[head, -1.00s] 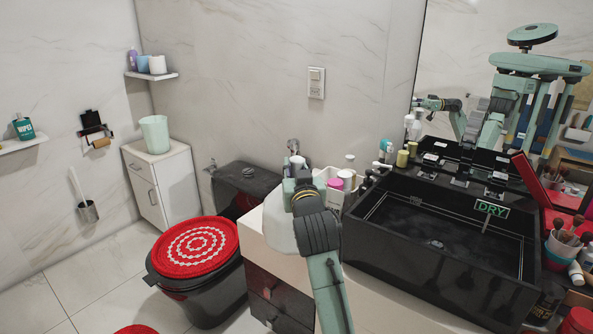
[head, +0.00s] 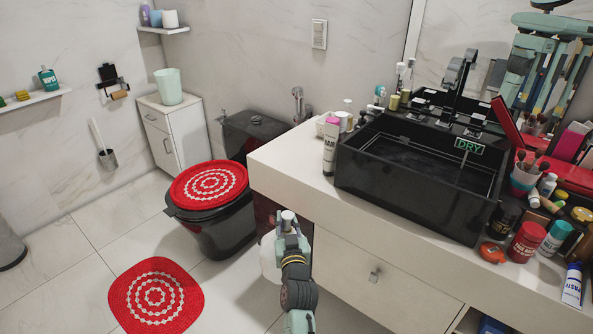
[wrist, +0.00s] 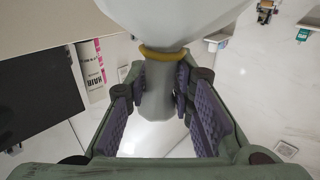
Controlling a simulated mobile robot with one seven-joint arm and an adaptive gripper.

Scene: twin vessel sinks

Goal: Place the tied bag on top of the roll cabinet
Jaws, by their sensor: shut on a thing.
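My gripper (head: 288,228) is low in front of the vanity counter, right of the toilet. It is shut on the tied bag (wrist: 170,18), a whitish bag with a yellow tie; the grey-white neck (wrist: 157,98) is between the purple finger pads in the wrist view. In the head view the bag's pale body (head: 267,258) shows left of my wrist, partly hidden by it. A small white cabinet (head: 178,135), seemingly the roll cabinet, stands against the back left wall with a mint cup (head: 168,86) on top.
A black toilet with a red patterned lid cover (head: 210,184) stands between my gripper and the cabinet. A red mat (head: 157,296) lies on the floor. The white counter (head: 300,160) carries a black sink (head: 415,175) and bottles. The floor at left is mostly clear.

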